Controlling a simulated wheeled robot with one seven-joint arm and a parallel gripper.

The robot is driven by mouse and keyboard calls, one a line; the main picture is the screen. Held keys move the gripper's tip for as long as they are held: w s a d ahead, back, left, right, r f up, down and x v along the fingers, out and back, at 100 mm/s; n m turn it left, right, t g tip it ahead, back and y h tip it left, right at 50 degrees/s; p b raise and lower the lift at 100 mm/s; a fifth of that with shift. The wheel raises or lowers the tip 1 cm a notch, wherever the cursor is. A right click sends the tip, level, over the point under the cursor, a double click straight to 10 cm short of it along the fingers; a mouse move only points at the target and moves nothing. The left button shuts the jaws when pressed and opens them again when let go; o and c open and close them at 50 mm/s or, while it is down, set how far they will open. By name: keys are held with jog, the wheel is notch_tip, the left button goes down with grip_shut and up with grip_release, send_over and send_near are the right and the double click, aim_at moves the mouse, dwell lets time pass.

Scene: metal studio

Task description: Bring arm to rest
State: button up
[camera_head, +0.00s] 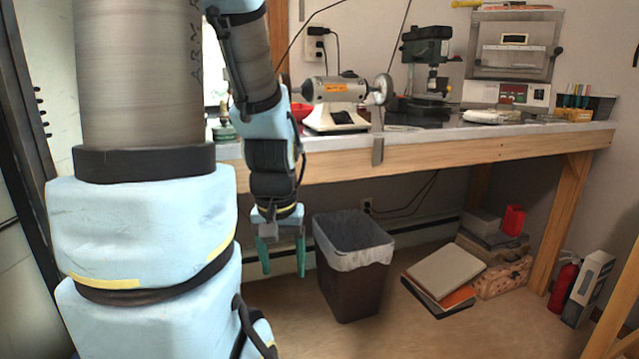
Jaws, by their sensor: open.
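My arm hangs down left of the picture's middle, in front of the workbench. My gripper (283,257) is at its lower end and points down. Its two green fingers are apart, with nothing between them. It hangs above the floor, left of the waste bin, and appears clear of it in the picture.
A dark waste bin (348,287) with a white liner stands right of my gripper. The wooden workbench (470,142) carries a polishing machine (335,98) and a drill press (426,68). Books (447,272) and a red extinguisher (564,285) are on the floor at right.

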notch_tip(320, 180, up, 21)
jog(key=p, duration=1.8)
jog(key=shift+f, duration=0.1)
